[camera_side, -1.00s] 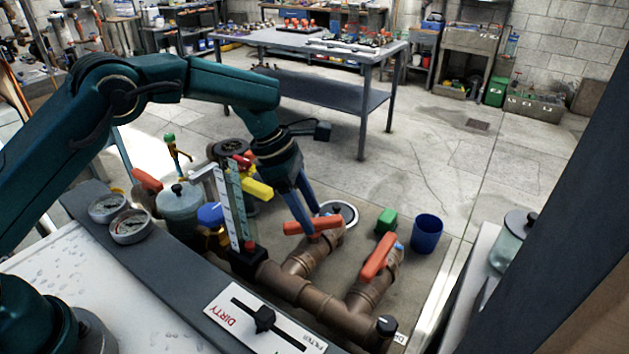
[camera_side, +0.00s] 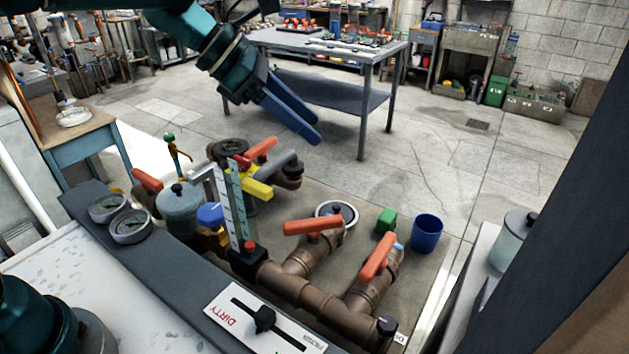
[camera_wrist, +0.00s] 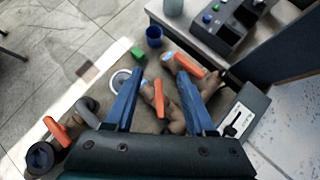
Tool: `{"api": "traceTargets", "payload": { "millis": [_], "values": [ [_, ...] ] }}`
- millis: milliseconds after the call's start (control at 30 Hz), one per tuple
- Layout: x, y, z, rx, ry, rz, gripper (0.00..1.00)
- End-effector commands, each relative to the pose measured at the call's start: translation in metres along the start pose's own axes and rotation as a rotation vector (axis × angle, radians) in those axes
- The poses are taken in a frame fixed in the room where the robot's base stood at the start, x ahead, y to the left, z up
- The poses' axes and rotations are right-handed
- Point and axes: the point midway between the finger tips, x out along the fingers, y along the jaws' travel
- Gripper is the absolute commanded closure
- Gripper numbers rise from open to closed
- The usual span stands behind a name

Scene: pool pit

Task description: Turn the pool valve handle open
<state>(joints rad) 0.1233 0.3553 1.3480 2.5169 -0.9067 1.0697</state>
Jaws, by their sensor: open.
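Several orange valve handles sit on brown pipes. In the side view one handle (camera_side: 313,227) lies nearly level across the middle pipe stub. Another handle (camera_side: 377,256) slants on the right pipe stub. A third handle (camera_side: 262,148) stands at the back beside a grey elbow, and a fourth (camera_side: 147,180) is at the left. My gripper (camera_side: 306,140), with blue fingers, is open and empty, raised above and behind the pipes, touching no handle. In the wrist view the middle handle (camera_wrist: 158,98) shows between the spread fingers, farther down. I cannot tell which handle the task means.
A tall clear gauge (camera_side: 232,203), yellow and blue handles and a grey tank (camera_side: 180,208) crowd the left. A metal table (camera_side: 340,80) stands behind on open floor.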

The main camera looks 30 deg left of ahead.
Motion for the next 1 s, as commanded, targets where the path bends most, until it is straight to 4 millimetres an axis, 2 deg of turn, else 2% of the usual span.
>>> {"api": "traceTargets", "payload": {
  "millis": [300,600,800,1000],
  "values": [
    [-0.046,-0.01,0.041,-0.183,-0.22,0.068,0.45],
    [-0.083,-0.018,0.067,-0.402,-0.419,0.099,0.45],
    [-0.094,-0.02,0.072,-0.489,-0.484,0.104,0.45],
    [-0.095,-0.02,0.073,-0.501,-0.492,0.104,0.45]
  ]
}}
